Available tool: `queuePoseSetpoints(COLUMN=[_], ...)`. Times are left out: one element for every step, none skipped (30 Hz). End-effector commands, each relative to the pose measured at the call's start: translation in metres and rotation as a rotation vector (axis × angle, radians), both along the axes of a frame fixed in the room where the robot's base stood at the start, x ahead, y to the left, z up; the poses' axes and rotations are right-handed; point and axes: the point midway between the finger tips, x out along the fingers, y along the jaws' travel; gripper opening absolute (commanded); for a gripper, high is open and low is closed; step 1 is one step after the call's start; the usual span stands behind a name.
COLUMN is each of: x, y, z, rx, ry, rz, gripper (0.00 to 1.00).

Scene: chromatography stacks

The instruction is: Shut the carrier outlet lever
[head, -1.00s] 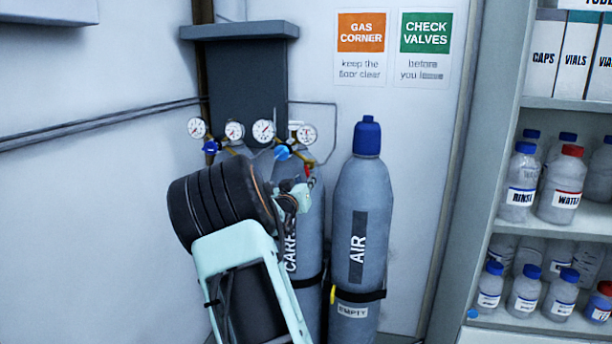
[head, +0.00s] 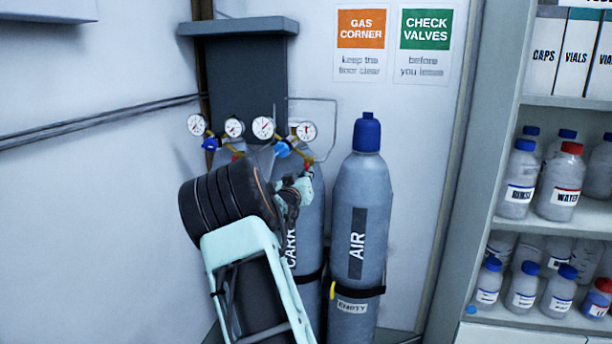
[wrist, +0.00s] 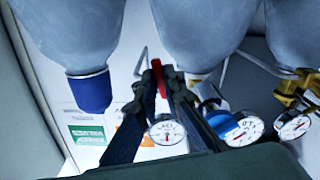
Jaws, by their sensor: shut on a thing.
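The carrier outlet lever is a red handle (wrist: 157,72) in the wrist view, upright in the picture between the fingertips. My gripper (wrist: 158,82) is closed around it, with the dark fingers on either side. In the head view my gripper (head: 305,186) is in front of the carrier cylinder (head: 312,225), just below the right-hand gauge; I cannot make out the lever there. The carrier regulator has a blue knob (head: 282,149) and round gauges (head: 263,128). In the wrist view a gauge (wrist: 167,132) shows behind the fingers, beside the blue knob (wrist: 226,124).
The grey AIR cylinder (head: 362,210) with a blue cap stands close on the right, strapped, with an EMPTY tag (head: 352,309). Another regulator gauge (head: 197,125) is at the left. Shelves of bottles (head: 560,185) stand at the far right. Thin pipes run along the wall.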

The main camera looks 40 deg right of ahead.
Motion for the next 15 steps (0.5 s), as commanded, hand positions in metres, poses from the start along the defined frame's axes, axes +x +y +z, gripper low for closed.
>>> queuePoseSetpoints(x=[0.0,0.0,0.0002,0.0004,0.0005,0.0009,0.0012,0.0014,0.0017,0.002,0.0023,0.0028,0.0031,0.0034,0.0038], y=[0.0001,0.0001,0.0002,0.0003,0.0005,0.0008,0.001,0.0012,0.0014,0.0017,0.002,0.0023,0.0026,0.0028,0.0033], z=[-0.0001,-0.0004,-0.0012,-0.002,-0.0029,-0.0042,-0.0053,-0.0058,-0.0059,-0.0056,-0.0054,-0.0053,-0.0051,-0.0048,-0.0042], rx=[0.001,0.003,0.007,0.012,0.02,0.033,0.044,0.057,0.074,0.086,0.098,0.115,0.127,0.139,0.151], ry=[-0.001,-0.003,-0.008,-0.016,-0.025,-0.039,-0.052,-0.067,-0.088,-0.103,-0.119,-0.138,-0.15,-0.164,-0.179], rz=[0.0,0.0,0.0,0.0,0.0,0.0,0.0,0.0,-0.001,-0.001,0.0,0.0,0.0,0.0,0.0], gripper=[0.0,0.0,0.0,0.0,0.0,0.0,0.0,0.0,0.0,0.0,0.0,0.0,0.0,0.0,0.0])
